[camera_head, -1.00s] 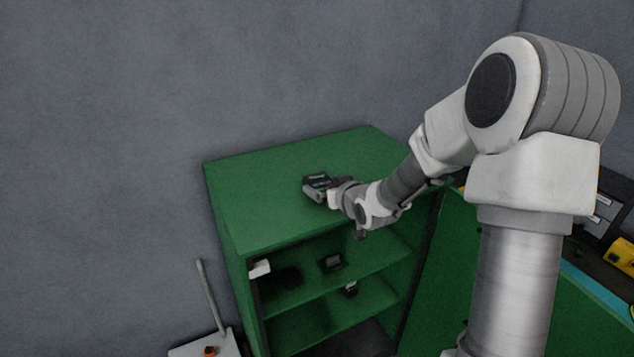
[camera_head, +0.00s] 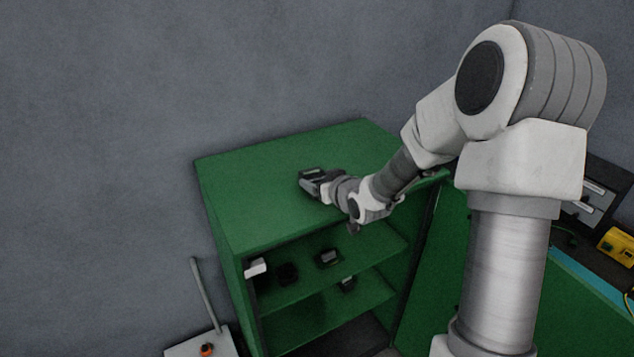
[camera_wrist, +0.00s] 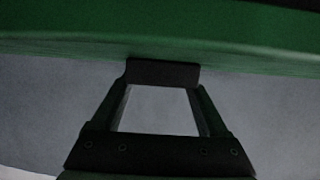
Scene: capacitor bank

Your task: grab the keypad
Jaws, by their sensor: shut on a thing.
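A small dark device, which looks like the keypad (camera_head: 309,174), is over the top of the green cabinet (camera_head: 250,195). My gripper (camera_head: 325,186) reaches it from the right and is shut on it. In the wrist view, my gripper's two fingers (camera_wrist: 163,78) hold a dark flat edge of the keypad (camera_wrist: 163,74) across their tips. The keypad's keys are too small to make out. I cannot tell whether it touches the cabinet top or is a little above it.
The open cabinet shelves hold several small items: a white one (camera_head: 256,267), a dark one (camera_head: 288,273) and another dark one (camera_head: 328,258). A lever box (camera_head: 205,347) stands at lower left. A yellow device (camera_head: 618,245) is at right. Most of the cabinet top is clear.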

